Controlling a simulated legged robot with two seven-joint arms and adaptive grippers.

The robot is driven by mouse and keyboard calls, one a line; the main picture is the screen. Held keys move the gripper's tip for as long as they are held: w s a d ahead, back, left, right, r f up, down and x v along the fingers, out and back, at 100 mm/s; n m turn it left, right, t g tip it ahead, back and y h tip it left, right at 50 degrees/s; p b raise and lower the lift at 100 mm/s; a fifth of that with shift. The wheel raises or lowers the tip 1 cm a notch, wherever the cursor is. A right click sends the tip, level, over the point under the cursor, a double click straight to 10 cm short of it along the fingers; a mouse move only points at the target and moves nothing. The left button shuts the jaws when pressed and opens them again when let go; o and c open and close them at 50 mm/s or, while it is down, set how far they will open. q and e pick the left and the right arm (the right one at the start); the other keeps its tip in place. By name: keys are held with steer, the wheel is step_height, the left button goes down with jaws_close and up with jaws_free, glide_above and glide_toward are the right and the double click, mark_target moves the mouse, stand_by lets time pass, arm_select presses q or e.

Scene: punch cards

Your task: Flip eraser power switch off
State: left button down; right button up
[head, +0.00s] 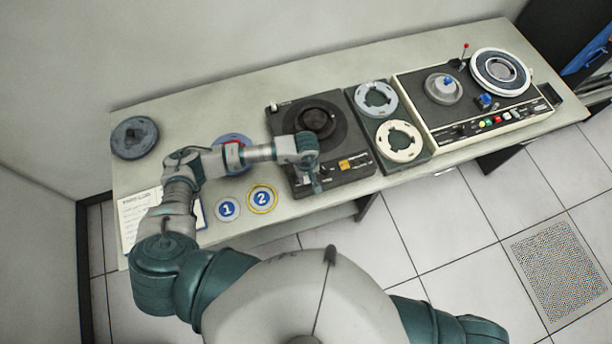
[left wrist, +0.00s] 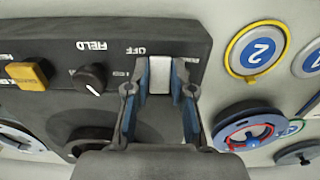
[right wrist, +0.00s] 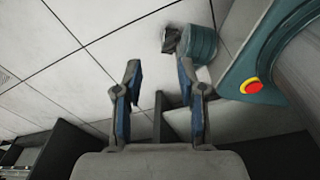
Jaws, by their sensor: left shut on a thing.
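The eraser (head: 283,125) is a dark box with a round dark hub in the middle of the table. Its power switch (left wrist: 160,72) is a pale block on the front panel, near an OFF label that appears upside down in the left wrist view. My left gripper (head: 316,186) is at the front left part of the panel, its two blue-padded fingers shut on the switch from both sides. The gripper hides the switch in the head view. My right gripper (right wrist: 160,95) is open and empty, over the floor, and is out of the head view.
The panel also has a dark FIELD knob (left wrist: 90,78) and a yellow button (left wrist: 27,76) beside the switch. Numbered discs (head: 262,198) lie left of the eraser. A reel tray (head: 357,92) and a tape deck (head: 440,130) stand to its right.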

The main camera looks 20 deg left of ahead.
arm_select(q)
steer(key=shift+f, duration=0.15)
steer(key=g+b, duration=0.1)
steer(key=b, duration=0.2)
steer(key=g+h+b, duration=0.1)
steer(key=b, duration=0.2)
steer(key=g+h+b, duration=0.1)
steer(key=b, duration=0.2)
steer(key=shift+w+a+f, duration=0.2)
steer(key=shift+w+f, duration=0.05)
steer(key=shift+w, duration=0.1)
steer(key=shift+r+g+h+b, duration=0.25)
steer(key=shift+g+h+b, duration=0.15)
steer(key=shift+g, duration=0.2)
steer(key=shift+r, duration=0.15)
steer(key=c, duration=1)
jaws_free()
steer(key=shift+w+r, duration=0.1)
